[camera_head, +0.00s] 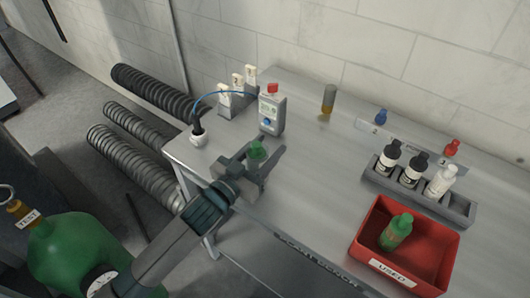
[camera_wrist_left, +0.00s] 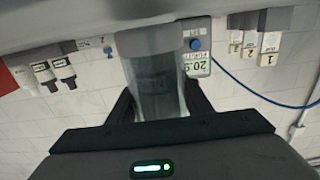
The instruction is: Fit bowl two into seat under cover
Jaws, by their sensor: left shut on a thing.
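My left gripper (camera_head: 262,168) is shut on a small cup-like piece, green in the head view (camera_head: 257,150). In the left wrist view this held piece (camera_wrist_left: 155,85) is a translucent grey cylinder between the fingers. I take it for bowl two, but no number is readable on it. The gripper is above the bench, in front of the grey meter box (camera_head: 271,112). An amber cylinder with a grey top (camera_head: 329,98) stands by the wall. I cannot make out which part is the seat or the cover. My right gripper is not in view.
A red bin marked USED (camera_head: 448,262) holds a green bottle (camera_head: 396,231). A grey rack (camera_head: 458,210) holds several bottles. Small blue (camera_head: 381,117) and red (camera_head: 452,147) pieces stand near the wall. A blue cable (camera_head: 220,92) runs to the meter. The bench middle is clear.

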